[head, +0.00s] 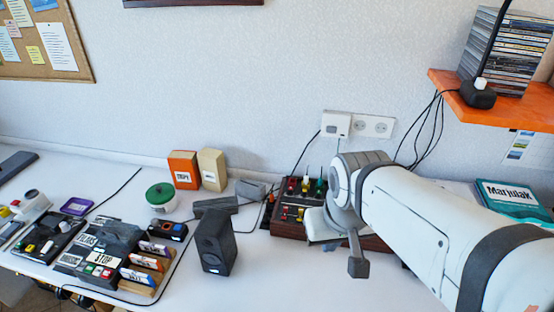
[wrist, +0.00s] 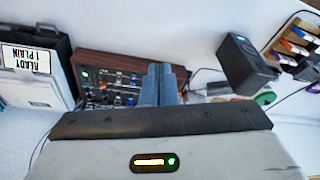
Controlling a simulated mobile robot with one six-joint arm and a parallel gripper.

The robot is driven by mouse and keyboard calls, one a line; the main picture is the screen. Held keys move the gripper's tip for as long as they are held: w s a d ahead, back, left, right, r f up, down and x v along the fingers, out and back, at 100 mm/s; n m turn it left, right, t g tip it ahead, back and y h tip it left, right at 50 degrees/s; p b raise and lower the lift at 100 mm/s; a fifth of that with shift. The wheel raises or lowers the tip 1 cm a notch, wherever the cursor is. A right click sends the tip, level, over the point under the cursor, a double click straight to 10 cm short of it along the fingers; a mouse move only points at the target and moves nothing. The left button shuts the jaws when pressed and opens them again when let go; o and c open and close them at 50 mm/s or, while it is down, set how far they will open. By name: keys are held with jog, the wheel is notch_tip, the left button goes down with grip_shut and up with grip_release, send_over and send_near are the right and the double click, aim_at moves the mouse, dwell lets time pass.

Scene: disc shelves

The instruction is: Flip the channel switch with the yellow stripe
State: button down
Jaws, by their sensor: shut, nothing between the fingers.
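The channel switch box (head: 284,229) is a dark panel in a brown wooden case on the desk, partly hidden behind my arm in the head view. Red, white and green plugs stand along its back, with small coloured parts in front. In the wrist view the box (wrist: 100,59) lies left of and behind my fingers, with small knobs, blue marks and a green light. I cannot tell which switch bears the yellow stripe. My gripper (wrist: 160,70) is shut and empty, its fingers overlapping the box's right part in the wrist view; contact cannot be told.
A black speaker (head: 215,242) stands left of the box. A wall socket (head: 373,126) with cables is behind. An orange shelf (head: 510,109) juts out at upper right.

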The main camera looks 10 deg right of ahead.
jog(key=shift+w+d, duration=0.15)
jog(key=shift+w, duration=0.2)
jog(key=w+f+m+b, duration=0.1)
jog(key=w+f, duration=0.4)
jog(key=w, duration=0.8)
jog(key=w+f+m+h+b, duration=0.1)
jog(key=w+f, duration=0.4)
jog(key=w, duration=0.8)
jog(key=shift+m, duration=0.9)
jog(key=shift+d, duration=0.1)
jog(key=shift+f, duration=0.1)
jog(key=p, duration=0.1)
send_over(300, 216)
jog(key=f, duration=0.8)
jog(key=s+f, duration=0.1)
jog(key=f, duration=0.3)
jog(key=shift+f, duration=0.75)
